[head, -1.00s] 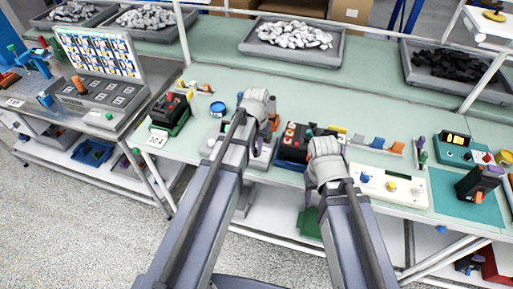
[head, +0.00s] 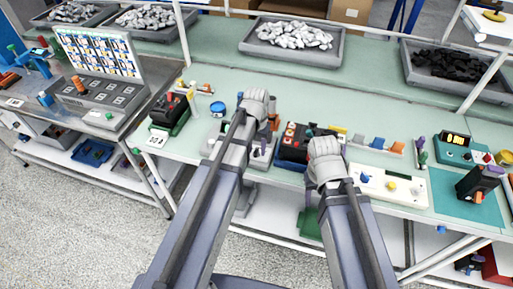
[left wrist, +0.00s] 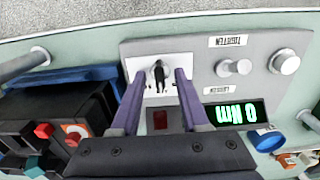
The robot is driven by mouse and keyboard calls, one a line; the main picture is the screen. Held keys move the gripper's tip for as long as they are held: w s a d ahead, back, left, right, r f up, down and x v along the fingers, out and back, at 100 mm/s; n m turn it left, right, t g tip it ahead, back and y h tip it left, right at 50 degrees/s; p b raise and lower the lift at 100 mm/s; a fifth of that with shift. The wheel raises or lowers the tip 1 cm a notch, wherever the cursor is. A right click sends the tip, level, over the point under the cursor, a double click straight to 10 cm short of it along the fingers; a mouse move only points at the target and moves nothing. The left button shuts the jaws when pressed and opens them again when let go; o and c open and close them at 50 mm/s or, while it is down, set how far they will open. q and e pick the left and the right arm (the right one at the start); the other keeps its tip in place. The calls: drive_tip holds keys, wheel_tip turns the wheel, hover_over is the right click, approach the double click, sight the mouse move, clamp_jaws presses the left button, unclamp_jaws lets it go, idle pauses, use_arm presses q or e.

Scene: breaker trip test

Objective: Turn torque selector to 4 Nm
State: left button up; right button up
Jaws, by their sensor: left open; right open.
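The torque tester is a grey panel (left wrist: 200,60) in the left wrist view, with a black selector knob (left wrist: 158,72) on a white dial plate. Its green display (left wrist: 236,113) reads 0 Nm, upside down in this view. My left gripper (left wrist: 158,78) is open, with one purple finger on each side of the knob; I cannot tell whether they touch it. In the head view the left gripper (head: 262,145) is at the tester, mostly hiding it. My right gripper (head: 309,190) is open at the table's front edge, its fingers largely hidden by my arm.
A black device with red and orange parts (left wrist: 75,125) stands beside the panel. A blue round container (head: 218,108) is behind the left arm. A white panel with knobs (head: 385,186) lies right of my right arm. The table's back strip is fairly clear.

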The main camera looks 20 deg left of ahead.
sight(256, 150)
use_arm(q)
drive_tip(key=shift+r+p, duration=3.95)
drive_tip(key=s+d+f+m+y+b, duration=0.1)
drive_tip(key=s+d+m, duration=0.2)
drive_tip(key=s+d, duration=0.7)
drive_tip(key=s, duration=0.4)
drive_tip(key=shift+s+d, duration=0.25)
